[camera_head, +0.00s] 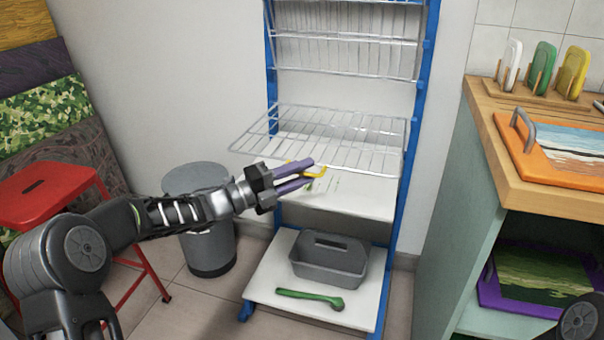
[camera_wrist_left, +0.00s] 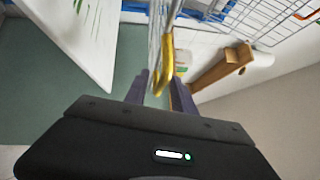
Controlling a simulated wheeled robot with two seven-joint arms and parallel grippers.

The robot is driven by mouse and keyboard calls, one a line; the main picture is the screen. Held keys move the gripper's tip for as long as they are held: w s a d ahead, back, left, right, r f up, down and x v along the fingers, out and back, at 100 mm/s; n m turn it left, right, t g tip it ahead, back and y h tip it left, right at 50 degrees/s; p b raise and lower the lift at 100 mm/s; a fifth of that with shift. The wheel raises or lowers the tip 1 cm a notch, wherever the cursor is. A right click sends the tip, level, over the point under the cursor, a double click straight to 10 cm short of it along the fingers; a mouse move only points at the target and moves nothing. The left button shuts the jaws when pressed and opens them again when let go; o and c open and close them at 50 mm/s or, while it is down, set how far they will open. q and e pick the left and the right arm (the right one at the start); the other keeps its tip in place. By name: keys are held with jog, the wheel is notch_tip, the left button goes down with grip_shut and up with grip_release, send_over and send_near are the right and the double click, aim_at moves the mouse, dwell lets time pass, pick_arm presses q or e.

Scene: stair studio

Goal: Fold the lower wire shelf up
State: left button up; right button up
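The lower wire shelf (camera_head: 345,138) sticks out level from the blue rack, below a second wire shelf. A yellow handle (camera_head: 318,171) sits at its front edge. My left gripper (camera_head: 308,173) comes in from the left below the shelf's front edge, its purple fingers at the yellow handle. In the left wrist view the yellow handle (camera_wrist_left: 167,62) runs between the two fingers (camera_wrist_left: 160,85), with a visible gap around it, so the gripper looks open. My right gripper is not in view; a dark round part of mine shows at the lower right corner.
The blue rack (camera_head: 412,140) has an upper wire shelf (camera_head: 345,55). On its white bottom board (camera_head: 262,290) are a grey caddy (camera_head: 330,268) and a green tool (camera_head: 310,298). A grey bin (camera_head: 208,245) and red stool (camera_head: 50,195) stand left; a wooden-topped counter (camera_head: 480,120) stands right.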

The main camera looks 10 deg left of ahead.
pick_arm(q)
grip_shut()
dwell(1.2)
